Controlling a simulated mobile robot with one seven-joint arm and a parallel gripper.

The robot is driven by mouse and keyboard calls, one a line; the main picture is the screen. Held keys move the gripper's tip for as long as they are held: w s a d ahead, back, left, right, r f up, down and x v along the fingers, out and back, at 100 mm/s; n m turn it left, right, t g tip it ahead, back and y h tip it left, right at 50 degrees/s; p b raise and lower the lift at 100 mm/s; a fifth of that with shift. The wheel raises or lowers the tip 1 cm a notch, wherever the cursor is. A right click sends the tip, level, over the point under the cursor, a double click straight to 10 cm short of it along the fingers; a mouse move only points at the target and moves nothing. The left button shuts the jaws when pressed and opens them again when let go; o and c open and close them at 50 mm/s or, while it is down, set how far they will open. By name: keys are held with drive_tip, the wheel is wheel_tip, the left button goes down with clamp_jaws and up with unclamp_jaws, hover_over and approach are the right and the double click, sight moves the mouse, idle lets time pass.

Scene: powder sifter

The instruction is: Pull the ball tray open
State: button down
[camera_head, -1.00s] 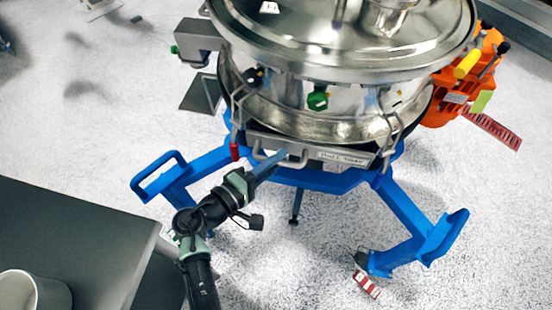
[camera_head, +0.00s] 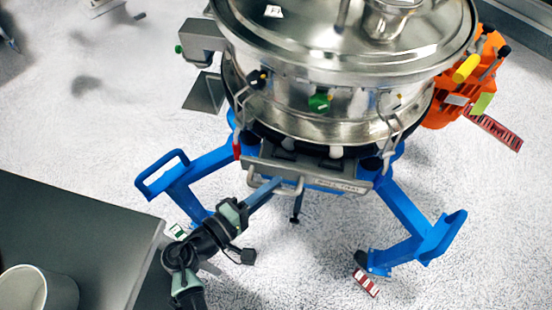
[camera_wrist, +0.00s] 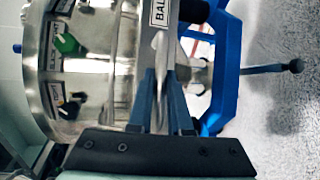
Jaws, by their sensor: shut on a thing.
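The ball tray (camera_head: 326,182) is a grey metal drawer with a label on its front, under the round steel sifter (camera_head: 318,110). It stands partly out towards me, with pale balls (camera_head: 336,152) showing behind its front. Its bar handle (camera_head: 291,189) is on the left part of the front. My gripper (camera_head: 275,184) reaches in from the lower left and is shut on the handle. In the wrist view, the blue-grey fingers of my gripper (camera_wrist: 162,85) close around the handle, and part of the tray label (camera_wrist: 159,14) shows above them.
The sifter stands on a blue frame (camera_head: 410,215) with splayed legs. A dark table (camera_head: 70,235) with a white cup (camera_head: 38,290) is at the lower left. An orange holder (camera_head: 468,85) is at the right. The speckled floor in front is mostly clear.

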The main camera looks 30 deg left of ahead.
drive_tip(key=s+d+p, duration=0.2)
drive_tip(key=s+d, duration=0.1)
drive_tip(key=s, duration=1.2)
drive_tip(key=shift+s+d, duration=0.2)
drive_tip(key=shift+s, duration=0.2)
drive_tip(key=c, duration=0.8)
unclamp_jaws()
drive_tip(key=shift+c, duration=0.2)
drive_tip(key=b+v, duration=0.1)
drive_tip(key=v, duration=1.2)
drive_tip(key=shift+f, duration=0.1)
